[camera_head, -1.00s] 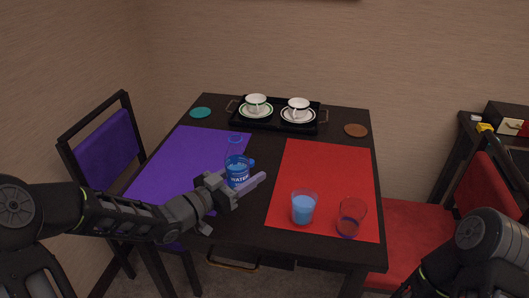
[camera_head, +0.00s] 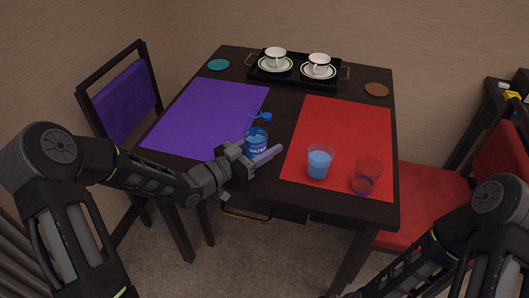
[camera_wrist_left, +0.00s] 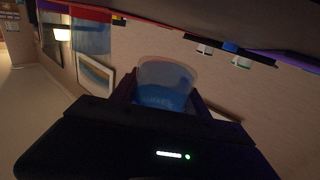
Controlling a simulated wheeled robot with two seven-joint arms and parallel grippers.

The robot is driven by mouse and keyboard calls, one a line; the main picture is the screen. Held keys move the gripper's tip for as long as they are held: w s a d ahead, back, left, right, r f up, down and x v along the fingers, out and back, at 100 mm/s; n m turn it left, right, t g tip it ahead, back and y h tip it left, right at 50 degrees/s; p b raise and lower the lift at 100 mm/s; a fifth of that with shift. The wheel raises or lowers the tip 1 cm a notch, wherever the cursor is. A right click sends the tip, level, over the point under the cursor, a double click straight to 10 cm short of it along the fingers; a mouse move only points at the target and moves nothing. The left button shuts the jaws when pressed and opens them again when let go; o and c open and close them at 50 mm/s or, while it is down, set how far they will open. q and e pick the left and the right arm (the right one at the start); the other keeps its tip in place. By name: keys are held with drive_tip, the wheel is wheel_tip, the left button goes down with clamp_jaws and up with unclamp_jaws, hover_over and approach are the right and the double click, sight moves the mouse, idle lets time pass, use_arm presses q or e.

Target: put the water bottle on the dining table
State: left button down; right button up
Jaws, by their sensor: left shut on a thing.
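The water bottle (camera_head: 256,145) is clear with a blue "WATER" label and stands roughly upright in my left gripper (camera_head: 262,158). The gripper is shut on it. In the left wrist view the clear, blue-tinted bottle (camera_wrist_left: 163,85) fills the space between the dark fingers. In the head view the bottle overlaps the near part of the dark dining table (camera_head: 225,125), between the purple and red mats. I cannot tell whether its base touches the tabletop. My right arm shows at the bottom right, but its gripper is out of view.
A purple mat (camera_head: 205,115) and a red mat (camera_head: 345,125) cover the table. A glass of blue liquid (camera_head: 319,163) and another glass (camera_head: 366,177) stand on the red mat. A small blue thing (camera_head: 267,117) lies behind the bottle. A tray (camera_head: 295,78) with two cups is at the back.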

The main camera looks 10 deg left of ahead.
use_arm(q)
drive_tip(key=shift+f, duration=1.65)
drive_tip(key=shift+f, duration=0.1)
drive_tip(key=c, duration=0.6)
unclamp_jaws()
drive_tip(key=shift+o, duration=0.2)
drive_tip(key=v, duration=1.2)
